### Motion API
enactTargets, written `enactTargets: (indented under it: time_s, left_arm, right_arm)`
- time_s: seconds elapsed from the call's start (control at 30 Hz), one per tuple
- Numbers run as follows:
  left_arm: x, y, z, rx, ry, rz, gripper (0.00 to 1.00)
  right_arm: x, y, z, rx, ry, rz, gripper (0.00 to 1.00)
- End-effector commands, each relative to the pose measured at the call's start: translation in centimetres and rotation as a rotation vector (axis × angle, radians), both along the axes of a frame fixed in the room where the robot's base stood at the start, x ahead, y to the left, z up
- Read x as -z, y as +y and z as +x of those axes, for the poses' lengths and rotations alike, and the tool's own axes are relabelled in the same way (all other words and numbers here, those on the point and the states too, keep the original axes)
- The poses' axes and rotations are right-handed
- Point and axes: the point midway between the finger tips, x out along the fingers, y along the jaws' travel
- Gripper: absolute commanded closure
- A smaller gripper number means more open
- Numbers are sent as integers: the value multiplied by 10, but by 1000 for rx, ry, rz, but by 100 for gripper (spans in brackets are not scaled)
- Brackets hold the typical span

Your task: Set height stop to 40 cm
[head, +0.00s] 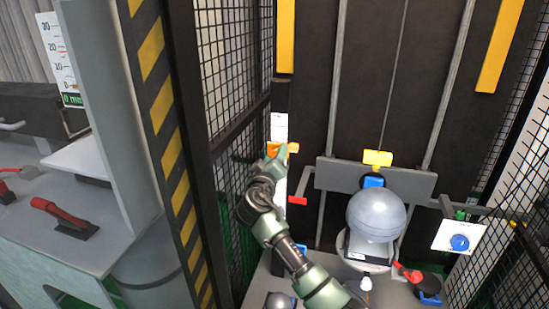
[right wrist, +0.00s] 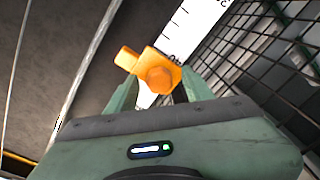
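The orange height stop (head: 291,148) sits on a white vertical scale strip (head: 279,124) beside the tower's left side. In the right wrist view the stop (right wrist: 160,75) shows a round knob and a side tab, and the strip (right wrist: 195,22) carries black tick marks. The number by the stop is too small to read. My right gripper (head: 277,157) is at the stop from below. In the right wrist view its green fingers (right wrist: 158,88) lie on both sides of the stop and appear closed on it. My left gripper is not in view.
A grey ball (head: 376,214) stands below a yellow block (head: 377,158) on the grey crossbar. A mesh cage (head: 225,80) with a striped post (head: 160,100) stands close left of my right arm.

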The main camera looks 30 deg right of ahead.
Motion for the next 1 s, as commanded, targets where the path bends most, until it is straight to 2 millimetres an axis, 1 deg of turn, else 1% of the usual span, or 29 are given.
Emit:
enactTargets:
  time_s: [0.17,0.27,0.5,0.7,0.8,1.0]
  left_arm:
    - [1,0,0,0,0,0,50]
    - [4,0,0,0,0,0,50]
    - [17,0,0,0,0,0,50]
    - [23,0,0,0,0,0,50]
    - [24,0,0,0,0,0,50]
    - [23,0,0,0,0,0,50]
  right_arm:
    - [1,0,-1,1,1,1,48]
    - [3,6,-6,1,2,1,48]
    - [4,35,-34,-1,-2,4,48]
    - [2,52,-51,-1,0,1,48]
    - [2,55,-55,-1,1,0,48]
    - [1,55,-55,0,2,0,48]
